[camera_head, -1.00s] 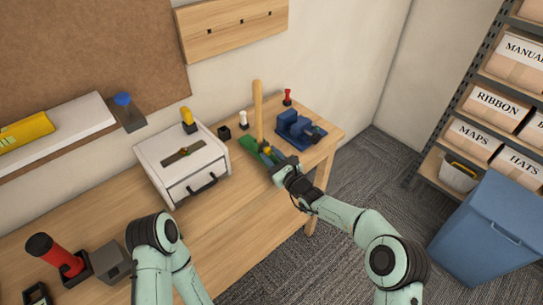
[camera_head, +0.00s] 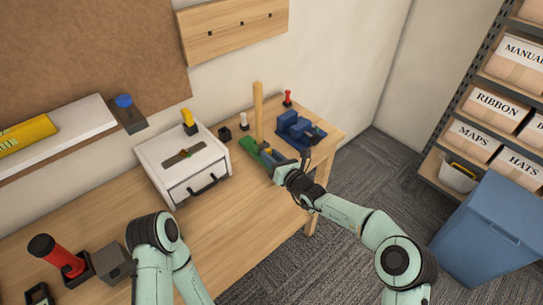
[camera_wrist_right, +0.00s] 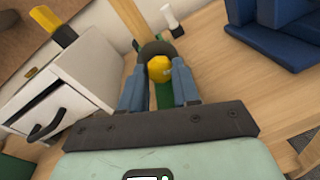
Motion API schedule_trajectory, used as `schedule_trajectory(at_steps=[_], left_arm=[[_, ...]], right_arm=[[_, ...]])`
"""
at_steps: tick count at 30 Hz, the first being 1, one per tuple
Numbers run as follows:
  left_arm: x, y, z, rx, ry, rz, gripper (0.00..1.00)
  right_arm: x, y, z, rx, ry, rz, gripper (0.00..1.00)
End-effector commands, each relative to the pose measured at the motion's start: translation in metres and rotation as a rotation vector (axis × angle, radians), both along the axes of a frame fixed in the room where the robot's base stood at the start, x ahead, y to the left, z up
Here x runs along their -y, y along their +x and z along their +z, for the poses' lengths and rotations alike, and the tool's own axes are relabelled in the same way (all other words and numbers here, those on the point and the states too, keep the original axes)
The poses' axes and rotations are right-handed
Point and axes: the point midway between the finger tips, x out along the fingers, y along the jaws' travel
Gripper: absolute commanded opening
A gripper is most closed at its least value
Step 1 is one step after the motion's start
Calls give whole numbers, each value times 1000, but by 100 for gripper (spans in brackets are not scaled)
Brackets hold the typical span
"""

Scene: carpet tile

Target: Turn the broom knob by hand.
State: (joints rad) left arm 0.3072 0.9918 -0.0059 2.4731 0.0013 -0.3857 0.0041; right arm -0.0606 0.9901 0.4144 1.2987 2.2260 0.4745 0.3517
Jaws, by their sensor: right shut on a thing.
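The broom stands at the back right of the workbench, with an upright wooden handle (camera_head: 258,112) and a green base (camera_head: 249,145). A round yellow knob (camera_wrist_right: 158,68) sits at the base, in front of the handle. My right gripper (camera_head: 270,154) reaches the knob from the front right. In the right wrist view, its two blue-grey fingers (camera_wrist_right: 159,84) are shut on the knob, one on each side. A dark rounded part (camera_wrist_right: 157,48) is just behind the knob. My left gripper is out of view; only part of the left arm shows.
A blue vise-like device (camera_head: 298,128) stands close right of the broom. A white drawer box (camera_head: 181,165) stands to the left. Small white (camera_head: 243,119) and red (camera_head: 287,98) items stand behind.

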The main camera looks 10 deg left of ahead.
Motion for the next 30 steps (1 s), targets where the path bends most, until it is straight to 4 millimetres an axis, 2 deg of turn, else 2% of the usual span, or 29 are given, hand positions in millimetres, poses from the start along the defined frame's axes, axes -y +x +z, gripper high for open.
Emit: schedule_trajectory(at_steps=[18,19,20,21,30], left_arm=[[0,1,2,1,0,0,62],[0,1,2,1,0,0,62],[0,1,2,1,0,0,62],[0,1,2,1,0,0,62],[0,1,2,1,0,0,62]], right_arm=[[1,1,0,-37,29,-2,1],[1,1,0,-37,29,-2,41],[1,1,0,-37,29,-2,51],[1,1,0,-37,29,-2,56],[1,0,0,-38,29,0,56]])
